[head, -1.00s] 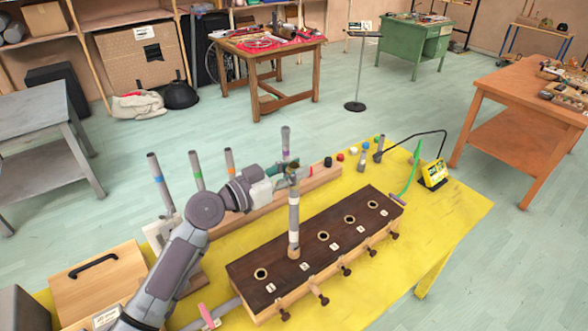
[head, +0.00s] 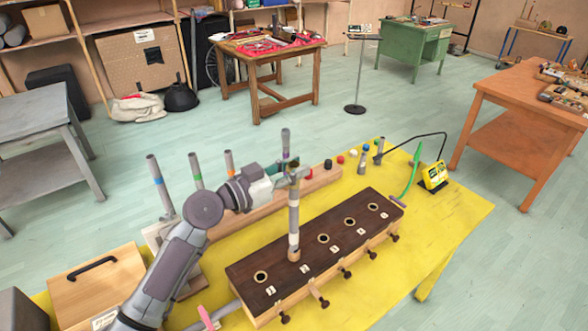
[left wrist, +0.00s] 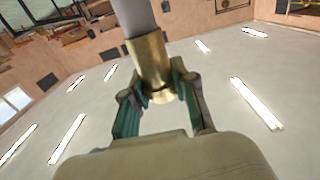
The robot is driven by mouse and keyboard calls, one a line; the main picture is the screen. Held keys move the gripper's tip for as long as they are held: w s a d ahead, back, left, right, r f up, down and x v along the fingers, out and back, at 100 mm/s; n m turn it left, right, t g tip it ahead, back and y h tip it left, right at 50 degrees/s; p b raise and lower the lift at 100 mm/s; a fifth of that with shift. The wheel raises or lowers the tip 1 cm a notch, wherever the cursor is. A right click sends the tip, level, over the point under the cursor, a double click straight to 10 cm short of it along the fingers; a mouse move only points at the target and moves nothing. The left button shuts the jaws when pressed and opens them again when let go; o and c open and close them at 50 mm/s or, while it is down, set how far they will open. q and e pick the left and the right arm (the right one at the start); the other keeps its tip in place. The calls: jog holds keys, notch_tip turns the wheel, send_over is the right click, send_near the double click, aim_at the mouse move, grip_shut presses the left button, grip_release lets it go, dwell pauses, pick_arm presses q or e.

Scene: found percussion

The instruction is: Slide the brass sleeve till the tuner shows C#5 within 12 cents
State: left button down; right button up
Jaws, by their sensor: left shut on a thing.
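A grey tube (head: 294,220) stands upright in a hole of the dark-topped wooden wind chest (head: 262,292). The brass sleeve (left wrist: 150,62) is around a grey tube in the left wrist view, near the tube's end. My left gripper (left wrist: 158,92) is shut on the brass sleeve, with a teal finger on each side. In the head view my left gripper (head: 292,174) is at the top of the standing tube and largely hides the sleeve. The yellow tuner (head: 434,175) stands at the right of the yellow table; its reading is too small to make out. My right gripper is not in view.
Several grey tubes with coloured bands stand in a wooden rack (head: 318,180) behind the chest. Small coloured caps (head: 340,159) lie near its right end. A wooden box (head: 97,283) is at left. The yellow table (head: 440,215) is clear at right.

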pick_arm(q)
jog(key=shift+r, duration=0.1)
jog(key=c, duration=0.8)
grip_release()
jog(key=shift+c, duration=0.2)
